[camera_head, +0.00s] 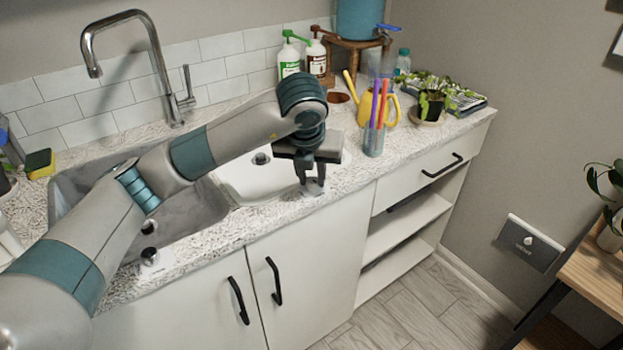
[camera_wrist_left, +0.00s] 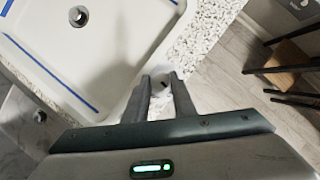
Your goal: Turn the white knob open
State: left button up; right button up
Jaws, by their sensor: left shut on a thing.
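The white knob (camera_wrist_left: 160,84) shows in the left wrist view between the two fingers of my left gripper (camera_wrist_left: 160,100), with a dark mark beside it. In the head view my left gripper (camera_head: 311,182) points down at the counter's front edge, right of the white basin, with its fingers shut on the knob. There the fingers mostly hide the knob, and only a pale base (camera_head: 313,192) shows around their tips. The knob's exact turn angle cannot be told. My right gripper is not in view.
The white basin (camera_head: 246,187) lies just behind my left gripper. A glass of coloured sticks (camera_head: 373,140) and a yellow watering can (camera_head: 391,108) stand to its right. A dark knob (camera_head: 149,256) sits at the front left. A tall faucet (camera_head: 160,75) rises behind.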

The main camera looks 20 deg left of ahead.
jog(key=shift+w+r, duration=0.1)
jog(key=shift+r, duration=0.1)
pick_arm(q)
jog(key=o, duration=1.1)
jog(key=shift+c, duration=0.2)
jog(key=shift+r, duration=0.1)
jog(key=shift+s+r, duration=0.25)
jog(key=shift+r, duration=0.3)
jog(key=v, duration=1.6)
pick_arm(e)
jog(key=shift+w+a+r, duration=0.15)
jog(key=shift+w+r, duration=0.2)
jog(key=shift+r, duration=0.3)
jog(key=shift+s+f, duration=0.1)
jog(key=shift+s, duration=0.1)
